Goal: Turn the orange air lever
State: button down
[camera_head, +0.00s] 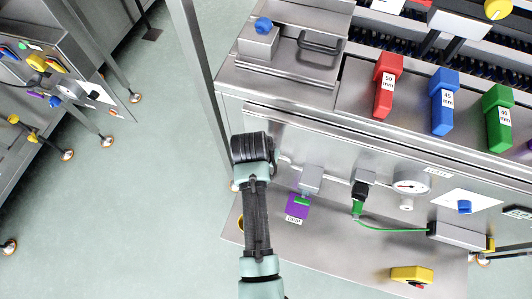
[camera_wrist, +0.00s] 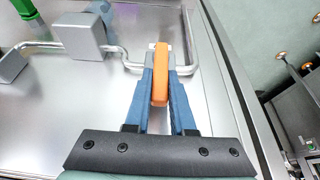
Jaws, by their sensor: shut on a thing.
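The orange air lever (camera_wrist: 160,75) shows in the wrist view, at the bend of a thin metal pipe on the steel panel. My gripper (camera_wrist: 161,73) has its two blue fingers on either side of the lever and is shut on it. The lever runs lengthwise between the fingers, its far end just beyond the fingertips. In the head view my arm (camera_head: 256,215) reaches to the left end of the machine front and hides the lever and the fingers.
Red (camera_head: 387,85), blue (camera_head: 443,102) and green (camera_head: 498,117) blocks stand above. Open floor (camera_head: 150,190) lies left.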

jog(key=shift+s+d, duration=0.1)
jog(key=shift+d, duration=0.1)
jog(key=s+d+f+m+t+y+b, duration=0.1)
jog(key=d+f+m+t+y+b, duration=0.3)
jog(key=y+b, duration=1.1)
jog(key=shift+s+d+f+t+b, duration=0.3)
jog(key=shift+d+f+t+b, duration=0.4)
jog(key=shift+f+t+b, duration=0.7)
jog(key=shift+r+m+t, duration=0.3)
jog(key=c, duration=0.8)
grip_release()
jog(key=shift+o, duration=0.2)
